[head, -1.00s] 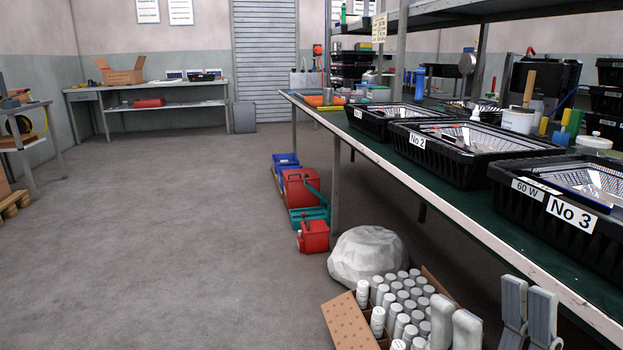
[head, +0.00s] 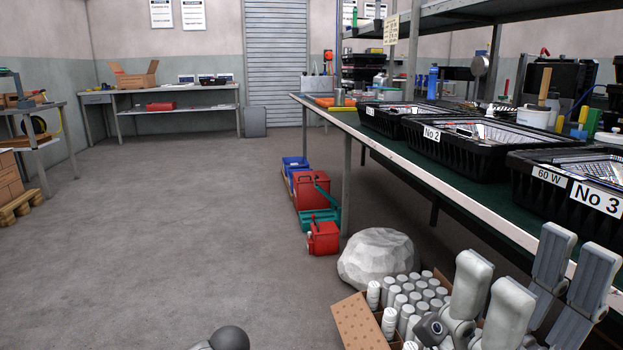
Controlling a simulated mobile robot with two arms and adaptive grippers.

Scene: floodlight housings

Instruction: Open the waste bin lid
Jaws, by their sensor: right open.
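A plain grey box-shaped bin (head: 254,121) stands on the floor at the back, beside the metal shutter and the end of the far bench. It is the only thing that looks like a waste bin, but it is small and I cannot make out its lid. My right gripper (head: 532,275) is at the lower right, fingers pointing up, open and empty. It is far from the bin, in front of the long table's edge and the carton of white cylinders. My left gripper is not in view.
The long green-topped table (head: 480,205) with black crates (head: 455,150) runs along the right. The floor (head: 170,230) at left and centre is clear.

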